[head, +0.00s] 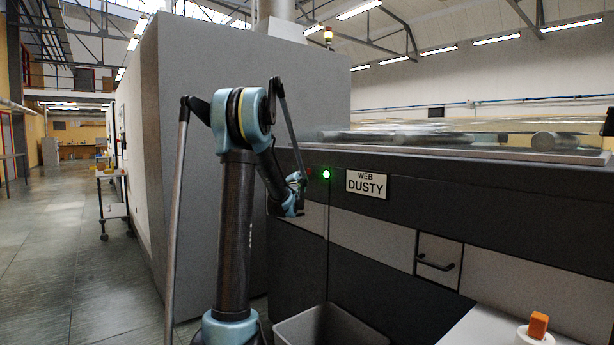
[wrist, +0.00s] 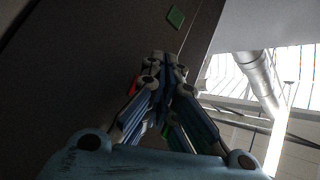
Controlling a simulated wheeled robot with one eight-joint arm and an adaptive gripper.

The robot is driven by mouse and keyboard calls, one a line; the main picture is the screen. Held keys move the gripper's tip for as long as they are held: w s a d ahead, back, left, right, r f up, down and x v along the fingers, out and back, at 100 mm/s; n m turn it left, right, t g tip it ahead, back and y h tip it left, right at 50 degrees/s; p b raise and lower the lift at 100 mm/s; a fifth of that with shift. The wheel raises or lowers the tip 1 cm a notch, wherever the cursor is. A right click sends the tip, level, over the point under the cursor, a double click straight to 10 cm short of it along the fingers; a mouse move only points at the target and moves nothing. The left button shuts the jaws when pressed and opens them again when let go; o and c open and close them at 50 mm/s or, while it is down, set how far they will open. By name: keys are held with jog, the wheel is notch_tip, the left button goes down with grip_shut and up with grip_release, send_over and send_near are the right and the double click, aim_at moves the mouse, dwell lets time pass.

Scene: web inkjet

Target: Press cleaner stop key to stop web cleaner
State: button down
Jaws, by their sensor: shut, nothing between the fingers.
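The dark machine front carries a green lit round light (head: 326,174) left of a white sign (head: 367,185) reading "WEB DUSTY". A small red spot (head: 308,172) shows just left of the green light, beside my gripper (head: 299,180). In the wrist view my gripper (wrist: 164,62) is shut and empty, pointing toward the dark panel. A red piece (wrist: 133,86) shows partly behind its left finger. A green square (wrist: 175,17) sits on the panel beyond the fingertips. No key label is readable, so I cannot tell which is the cleaner stop key, nor whether my fingertips touch anything.
A large grey cabinet (head: 185,120) stands behind my arm at left. A grey bin (head: 335,328) sits low before the machine. A white surface with an orange-topped white container (head: 537,330) is at lower right. The aisle floor (head: 60,250) at left is open, with a cart (head: 113,205) farther back.

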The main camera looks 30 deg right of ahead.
jog(key=shift+d, duration=0.15)
jog(key=shift+s+d+r, duration=0.1)
jog(key=shift+d, duration=0.25)
jog(key=shift+d, duration=0.4)
dwell(0.9)
jog(key=shift+a, duration=0.85)
jog(key=a, duration=0.5)
jog(key=shift+s, duration=0.2)
dwell(0.9)
